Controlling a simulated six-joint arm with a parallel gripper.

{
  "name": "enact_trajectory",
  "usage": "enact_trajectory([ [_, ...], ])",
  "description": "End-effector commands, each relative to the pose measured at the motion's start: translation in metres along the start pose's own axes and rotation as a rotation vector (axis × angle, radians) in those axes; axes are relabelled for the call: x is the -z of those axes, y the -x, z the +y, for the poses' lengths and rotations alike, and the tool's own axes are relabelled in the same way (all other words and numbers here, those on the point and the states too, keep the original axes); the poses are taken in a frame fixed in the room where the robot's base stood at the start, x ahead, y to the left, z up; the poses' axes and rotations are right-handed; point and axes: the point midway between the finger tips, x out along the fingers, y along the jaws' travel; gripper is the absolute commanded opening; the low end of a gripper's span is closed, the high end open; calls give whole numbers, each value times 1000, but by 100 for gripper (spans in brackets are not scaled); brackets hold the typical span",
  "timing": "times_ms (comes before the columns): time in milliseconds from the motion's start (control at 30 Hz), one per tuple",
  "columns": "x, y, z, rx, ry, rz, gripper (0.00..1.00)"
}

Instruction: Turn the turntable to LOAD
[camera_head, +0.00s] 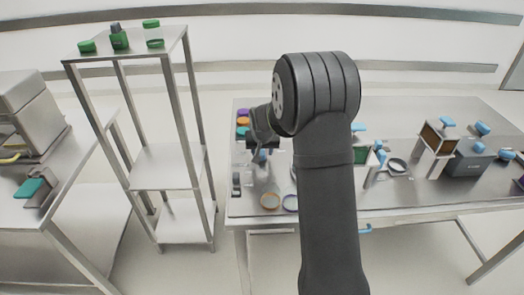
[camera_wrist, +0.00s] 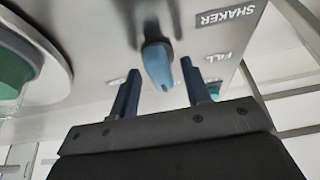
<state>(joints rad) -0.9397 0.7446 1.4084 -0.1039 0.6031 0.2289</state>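In the wrist view, a blue pointer-shaped knob (camera_wrist: 158,66) stands out from a grey metal panel (camera_wrist: 95,55). My gripper (camera_wrist: 159,74) has its two blue fingers apart, one on each side of the knob's end, with a gap visible on both sides. Text on the panel reads SHAKER (camera_wrist: 226,18) and FILL (camera_wrist: 215,58); another label near the left finger is too small and partly hidden to read. I see no readable LOAD label and cannot make out the turntable for certain. In the head view my gripper (camera_head: 262,146) is over the table's left part, partly hidden by my arm.
A round pale housing with a green centre (camera_wrist: 12,72) is at the wrist view's left. The steel table (camera_head: 420,192) holds coloured rings (camera_head: 270,201), a small window-fronted box (camera_head: 437,139) and a grey box (camera_head: 470,160). A metal shelf (camera_head: 165,165) stands left of it.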

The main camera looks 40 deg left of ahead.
Motion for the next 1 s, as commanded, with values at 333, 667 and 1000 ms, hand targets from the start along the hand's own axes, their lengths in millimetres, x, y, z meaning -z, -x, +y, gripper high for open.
enact_trajectory([
  [333, 1, 10, 0, 0, 0, 2, 44],
  [667, 2, 72, 0, 1, 1, 6, 44],
  [1000, 1, 144, 0, 1, 1, 4, 44],
])
